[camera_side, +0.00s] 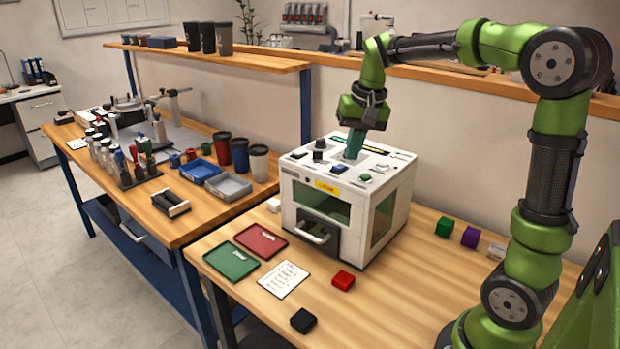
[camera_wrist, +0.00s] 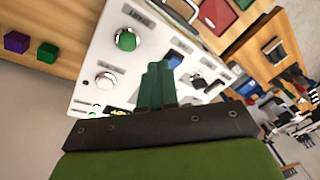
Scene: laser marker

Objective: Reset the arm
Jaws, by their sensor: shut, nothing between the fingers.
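My gripper (camera_side: 354,146) points down over the top panel of the white laser marker box (camera_side: 330,220). Its green fingers are shut with nothing between them. The fingertips are at or just above the panel; I cannot tell whether they touch it. In the wrist view the shut fingers (camera_wrist: 157,80) reach over the panel among its controls.
A red tray (camera_side: 262,240), a green tray (camera_side: 231,261) and a written sheet (camera_side: 283,279) lie left of the box. A red block (camera_side: 343,280) and a black block (camera_side: 303,320) lie in front. Green (camera_side: 445,227) and purple (camera_side: 470,237) blocks lie right. The front right table is clear.

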